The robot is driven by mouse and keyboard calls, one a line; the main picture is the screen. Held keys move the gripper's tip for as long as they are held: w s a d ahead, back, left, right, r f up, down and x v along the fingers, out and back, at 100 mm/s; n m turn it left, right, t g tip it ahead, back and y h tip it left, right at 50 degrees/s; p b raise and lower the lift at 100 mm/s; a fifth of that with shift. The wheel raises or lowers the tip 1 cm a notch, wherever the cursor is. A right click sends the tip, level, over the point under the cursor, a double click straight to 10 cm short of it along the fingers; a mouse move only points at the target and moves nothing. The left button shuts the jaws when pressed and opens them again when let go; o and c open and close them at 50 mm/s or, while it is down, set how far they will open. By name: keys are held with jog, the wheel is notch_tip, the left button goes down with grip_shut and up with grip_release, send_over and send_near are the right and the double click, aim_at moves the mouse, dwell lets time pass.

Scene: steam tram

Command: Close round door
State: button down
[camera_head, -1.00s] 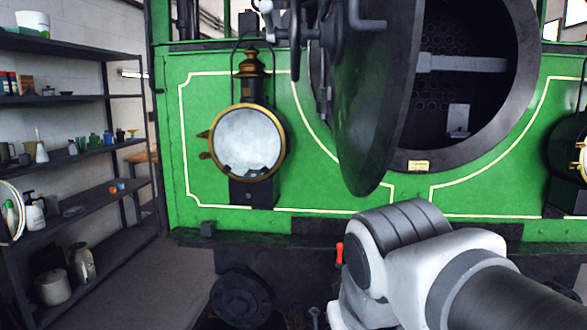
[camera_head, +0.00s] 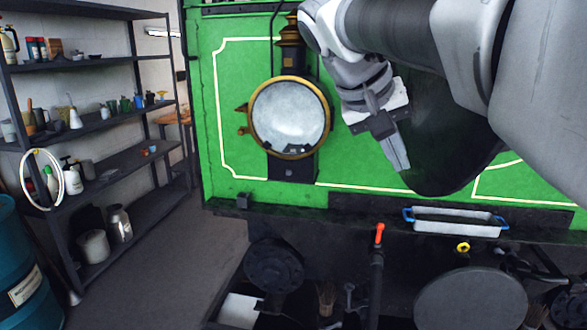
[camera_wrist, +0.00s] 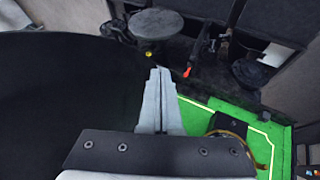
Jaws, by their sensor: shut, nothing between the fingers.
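The round door (camera_head: 440,165) is a large dark disc on the front of the green tram, partly hidden behind my arm in the head view. It was seen swung open one second ago; my arm now hides the opening. My gripper (camera_head: 402,165) is at the door's left edge, with its fingers pointing down and shut on nothing. In the wrist view the shut fingers (camera_wrist: 159,72) lie beside the dark face of the door (camera_wrist: 60,100), which fills the left side. I cannot tell whether they touch it.
A brass-rimmed lamp (camera_head: 290,117) stands close left of my gripper. A blue-handled tray (camera_head: 455,222) rests on the ledge below the door. Shelves with bottles (camera_head: 90,130) and a blue barrel (camera_head: 15,265) stand at the left. Open floor (camera_head: 170,250) lies between shelves and tram.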

aim_at(433, 181)
jog(key=shift+w+d+f+p, duration=0.2)
jog(key=shift+d+f, duration=0.65)
jog(key=shift+d, duration=0.35)
jog(key=shift+w+d+f+p, duration=0.1)
jog(key=shift+w+d+f, duration=0.1)
jog(key=shift+d+f, duration=0.8)
jog(key=shift+w+d+f+p, duration=0.2)
jog(key=shift+d+f, duration=0.45)
jog(key=shift+d, duration=0.75)
jog(key=shift+d, duration=0.1)
